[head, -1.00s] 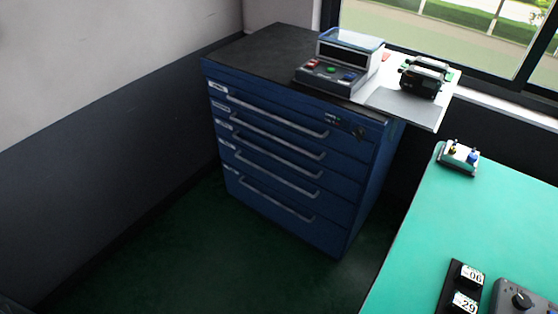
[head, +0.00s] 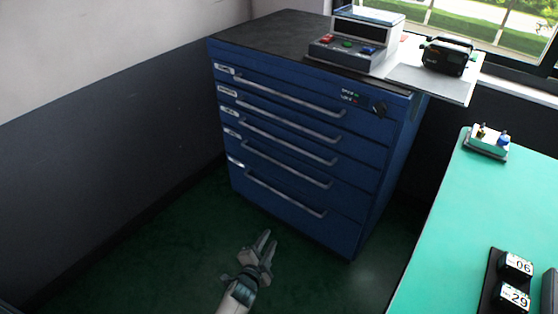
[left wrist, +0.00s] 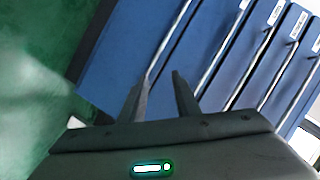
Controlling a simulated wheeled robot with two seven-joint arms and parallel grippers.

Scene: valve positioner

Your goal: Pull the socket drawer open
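The blue drawer cabinet (head: 355,220) stands against the wall with several stacked drawers, each with a long silver bar handle and a small white label at its left end. All drawers look shut. I cannot read the labels, so I cannot tell which is the socket drawer. The lowest handle (head: 285,195) is nearest my left gripper (head: 265,246), which is open and empty in front of and below it, apart from the cabinet. In the left wrist view, the fingers (left wrist: 160,85) are spread and point toward the blue drawer fronts (left wrist: 215,35). My right gripper is out of view.
A console with coloured buttons (head: 352,45) and a black device (head: 447,57) stand on top of the cabinet and its side shelf (head: 440,85). A green table (head: 450,220) at the right holds a small fixture (head: 487,141) and number blocks (head: 515,265). The green floor before the cabinet is clear.

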